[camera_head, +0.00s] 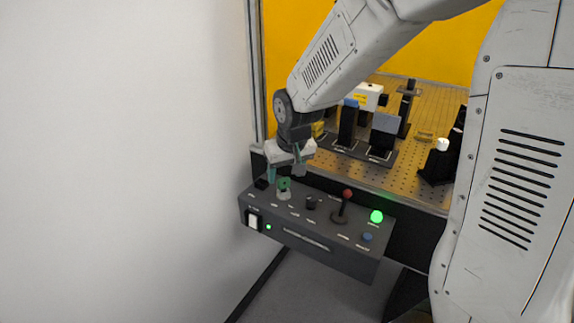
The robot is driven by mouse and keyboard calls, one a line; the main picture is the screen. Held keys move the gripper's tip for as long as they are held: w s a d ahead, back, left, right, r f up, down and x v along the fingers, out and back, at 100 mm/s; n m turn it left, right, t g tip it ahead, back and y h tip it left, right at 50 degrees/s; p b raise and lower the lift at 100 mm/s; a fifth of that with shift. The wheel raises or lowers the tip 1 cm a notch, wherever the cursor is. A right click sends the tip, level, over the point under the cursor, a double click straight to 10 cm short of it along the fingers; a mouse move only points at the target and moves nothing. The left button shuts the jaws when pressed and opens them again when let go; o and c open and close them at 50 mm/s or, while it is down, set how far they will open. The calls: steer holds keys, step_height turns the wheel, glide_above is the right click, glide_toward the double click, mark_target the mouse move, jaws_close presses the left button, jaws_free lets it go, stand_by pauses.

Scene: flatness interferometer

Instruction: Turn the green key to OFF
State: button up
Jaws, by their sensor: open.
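The green key (285,184) stands upright in a light round lock near the left end of the dark control box (330,254). Labels beside it are too small to read, so I cannot tell its setting. My gripper (285,173) is just above and around the key's upper left side, pointing down. Its jaws are open, with one teal fingertip left of the key. The other fingertip is partly hidden. I cannot tell whether either finger touches the key.
The box also carries a red-topped joystick (346,200), a lit green lamp (376,217), a blue button (367,237), a dark knob (311,202) and a white rocker switch (253,220). Behind is a perforated optical table (405,180) with mounts. A white wall (120,160) stands close left.

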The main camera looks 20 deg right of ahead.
mark_target(284, 180)
steer(key=x, duration=0.5)
steer(key=c, duration=1)
steer(key=shift+m+h, duration=0.3)
steer(key=shift+m, duration=0.9)
steer(key=shift+c, duration=0.2)
steer(key=shift+s+m+h, duration=0.1)
steer(key=shift+m+h, duration=0.3)
steer(key=shift+m, duration=0.8)
